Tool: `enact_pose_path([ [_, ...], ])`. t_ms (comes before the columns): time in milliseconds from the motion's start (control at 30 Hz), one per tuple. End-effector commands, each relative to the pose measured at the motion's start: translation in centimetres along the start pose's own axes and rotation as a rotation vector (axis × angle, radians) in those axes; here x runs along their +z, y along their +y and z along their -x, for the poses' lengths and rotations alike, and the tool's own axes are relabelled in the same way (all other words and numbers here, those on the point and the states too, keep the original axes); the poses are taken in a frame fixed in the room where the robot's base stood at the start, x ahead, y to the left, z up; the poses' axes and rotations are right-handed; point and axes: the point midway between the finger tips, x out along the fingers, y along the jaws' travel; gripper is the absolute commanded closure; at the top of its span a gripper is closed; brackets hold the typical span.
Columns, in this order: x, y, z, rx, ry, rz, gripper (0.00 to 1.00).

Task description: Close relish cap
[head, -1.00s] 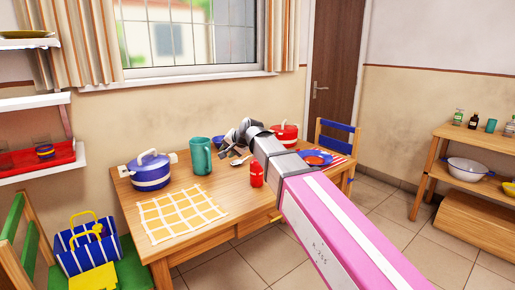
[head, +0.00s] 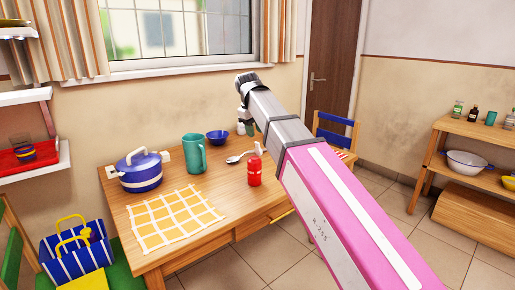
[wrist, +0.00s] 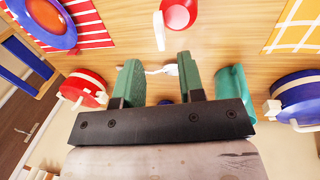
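The relish bottle (head: 255,170) is small and red and stands upright on the wooden table, beside my arm in the head view. A pale piece shows at its top, which looks like its cap; the head view is too small to tell its exact angle. In the wrist view the red bottle (wrist: 178,14) is cut off by the top edge, with a white piece (wrist: 158,30) sticking out at its side. My gripper (wrist: 160,75) has its two green fingers apart with nothing held between them, above the table. In the head view my arm mostly hides the fingers.
A spoon (head: 240,156), teal jug (head: 194,153), blue bowl (head: 217,137) and blue pot (head: 140,171) stand around the bottle. A red pot (wrist: 85,88) and a blue plate (wrist: 45,22) show in the wrist view. The checked cloth (head: 172,217) lies flat at front left.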

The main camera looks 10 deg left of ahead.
Motion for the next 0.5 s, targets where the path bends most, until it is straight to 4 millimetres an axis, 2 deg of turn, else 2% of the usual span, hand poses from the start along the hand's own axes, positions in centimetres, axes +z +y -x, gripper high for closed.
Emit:
enact_pose_path([
  [100,0.1,-0.1,-2.2,-0.001,-0.001,-0.001,0.64],
  [300,0.1,-0.1,-5.3,-0.002,0.0,-0.001,0.64],
  [500,0.0,-0.1,-7.2,-0.001,0.001,-0.001,0.64],
])
